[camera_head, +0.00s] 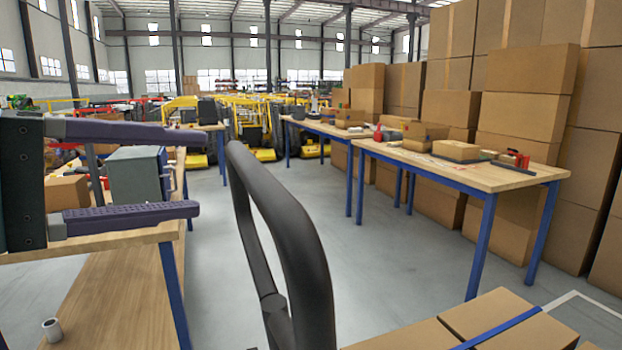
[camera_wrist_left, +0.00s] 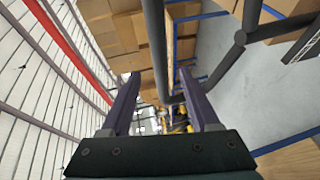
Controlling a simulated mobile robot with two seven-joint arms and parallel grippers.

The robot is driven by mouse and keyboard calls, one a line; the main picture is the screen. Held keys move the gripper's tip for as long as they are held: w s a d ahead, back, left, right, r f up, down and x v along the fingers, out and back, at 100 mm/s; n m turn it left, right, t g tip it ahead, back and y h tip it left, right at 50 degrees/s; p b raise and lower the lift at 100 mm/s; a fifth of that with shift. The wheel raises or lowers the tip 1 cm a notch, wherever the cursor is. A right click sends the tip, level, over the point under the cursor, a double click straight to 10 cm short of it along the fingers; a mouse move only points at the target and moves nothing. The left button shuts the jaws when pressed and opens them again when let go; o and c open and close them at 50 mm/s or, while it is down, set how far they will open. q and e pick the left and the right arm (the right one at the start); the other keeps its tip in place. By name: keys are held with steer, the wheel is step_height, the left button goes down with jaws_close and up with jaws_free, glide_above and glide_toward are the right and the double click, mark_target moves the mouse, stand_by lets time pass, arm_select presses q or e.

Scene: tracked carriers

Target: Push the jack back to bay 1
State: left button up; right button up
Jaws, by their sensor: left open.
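The jack's black loop handle (camera_head: 290,225) stands upright in the middle of the head view, large and close. Its dark bars also show in the left wrist view (camera_wrist_left: 154,45). Cartons with a blue strap (camera_head: 500,330) show at the bottom right, beyond the handle; what bears them is out of frame. My left gripper (camera_head: 196,173) is open at the left, its two purple fingers pointing right toward the handle, with a gap between in the head view. In the left wrist view one handle bar appears between the open fingers (camera_wrist_left: 160,76); contact cannot be told. My right gripper is out of view. No bay number is readable.
A wooden workbench (camera_head: 120,240) with a grey-green box (camera_head: 138,175) stands close on the left. Blue-legged tables (camera_head: 470,175) and stacked cartons (camera_head: 525,95) line the right. Grey floor (camera_head: 400,255) is clear between them. A white floor line (camera_head: 590,298) shows at the lower right.

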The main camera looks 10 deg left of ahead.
mark_target(240, 175)
arm_select(q)
steer(key=x, duration=0.8)
steer(key=shift+f, duration=0.1)
jaws_close()
stand_by(1.2)
